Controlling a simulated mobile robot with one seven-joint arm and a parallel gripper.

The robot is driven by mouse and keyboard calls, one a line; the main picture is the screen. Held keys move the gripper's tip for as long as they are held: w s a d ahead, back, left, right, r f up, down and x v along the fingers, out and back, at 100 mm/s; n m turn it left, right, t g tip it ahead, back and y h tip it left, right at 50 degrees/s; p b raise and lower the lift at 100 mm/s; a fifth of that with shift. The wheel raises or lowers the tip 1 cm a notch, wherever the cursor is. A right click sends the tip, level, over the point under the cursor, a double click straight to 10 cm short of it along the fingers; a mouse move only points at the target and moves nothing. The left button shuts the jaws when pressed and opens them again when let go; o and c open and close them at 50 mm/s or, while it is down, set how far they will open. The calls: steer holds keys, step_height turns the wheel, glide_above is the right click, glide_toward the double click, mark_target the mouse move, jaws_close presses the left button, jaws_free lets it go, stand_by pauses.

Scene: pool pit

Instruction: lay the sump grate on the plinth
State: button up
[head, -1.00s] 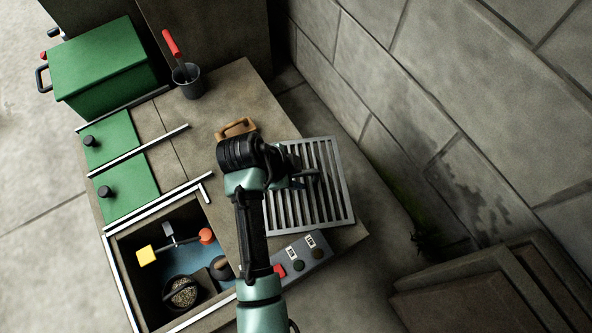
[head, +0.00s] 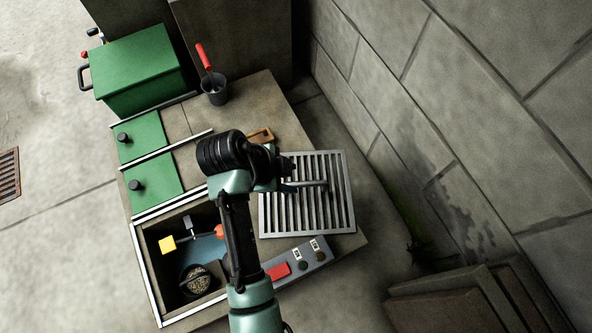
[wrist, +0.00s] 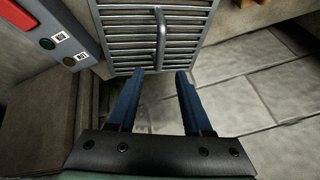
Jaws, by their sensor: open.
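The grey slatted sump grate (head: 338,205) lies at the right end of a concrete block (head: 262,95), its right side near or over the block's edge. A bar handle (head: 312,184) crosses its middle. In the wrist view the grate (wrist: 118,42) fills the top middle, with its handle (wrist: 161,38) running toward me. My gripper (wrist: 158,74) is open and empty. Its two blue fingers straddle the line of the handle at the grate's near edge. My arm hides part of the grate's left side in the head view. I cannot tell which surface is the plinth.
A control panel (head: 296,262) with buttons borders the grate's near side. An open basin (head: 150,262) lies to the left. A dark cup (head: 215,93) holds a red-handled tool. A green box (head: 138,68) stands behind. A wall (head: 400,120) rises on the right; slabs (head: 440,305) lean below.

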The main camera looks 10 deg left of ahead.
steer(key=shift+s+a+r, duration=0.15)
steer(key=shift+r, duration=0.2)
steer(key=w+r+n+t+y, duration=0.25)
steer(key=w+r+t, duration=0.4)
steer(key=r, duration=0.85)
steer(key=w+r+n+t+y, duration=0.1)
steer(key=w+r+n+t, duration=0.3)
steer(key=w+r, duration=0.8)
steer(key=s+d+r+n+t, duration=0.2)
steer(key=s+r+t, duration=0.1)
steer(key=r, duration=0.7)
steer(key=s+d+r+n+t, duration=0.1)
steer(key=s+r+n+t, duration=0.15)
steer(key=r, duration=0.65)
steer(key=s+d+r+n+t, duration=0.2)
steer(key=s+r+t, duration=0.2)
steer(key=r, duration=0.5)
steer(key=s+d+r+n+t, duration=0.1)
steer(key=s+r+t, duration=0.3)
steer(key=s+r, duration=0.5)
steer(key=shift+d+r+n, duration=0.35)
steer(key=shift+r+n, duration=0.45)
steer(key=shift+n, duration=0.1)
